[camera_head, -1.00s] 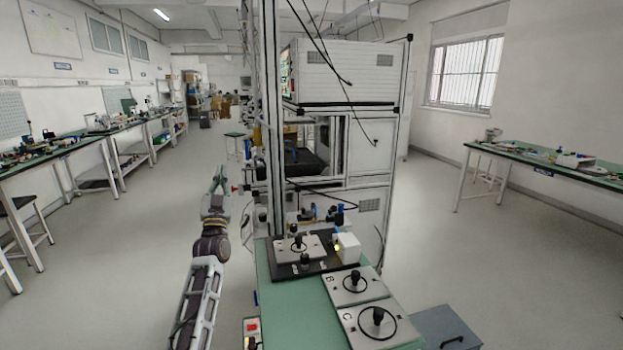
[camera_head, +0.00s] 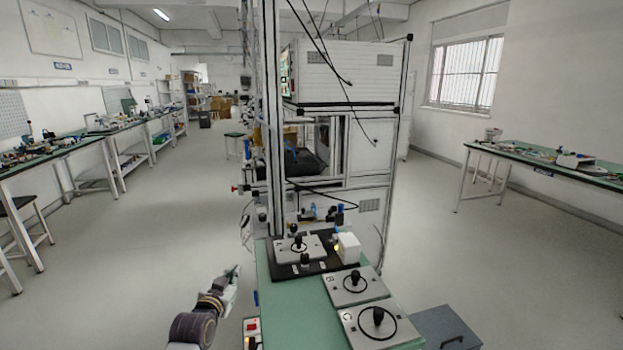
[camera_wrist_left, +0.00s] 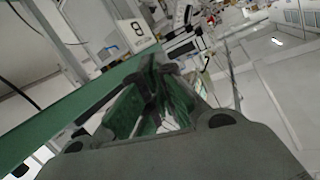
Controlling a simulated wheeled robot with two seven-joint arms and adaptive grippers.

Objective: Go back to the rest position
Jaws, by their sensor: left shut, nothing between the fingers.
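My left gripper (camera_head: 232,272) is low in the head view, just left of the green bench's left edge. It is shut and holds nothing. Its fingertips also show closed together in the left wrist view (camera_wrist_left: 158,66), with the green bench edge (camera_wrist_left: 100,100) behind and to the left of them. My right gripper is not in either view.
The green bench (camera_head: 297,300) carries several plates with black knobs, such as the plate marked C (camera_head: 395,335), and a white block (camera_head: 347,248). A tall test rack (camera_head: 345,75) stands behind. A grey box (camera_head: 447,325) is at right. Floor at left (camera_head: 130,260) is clear.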

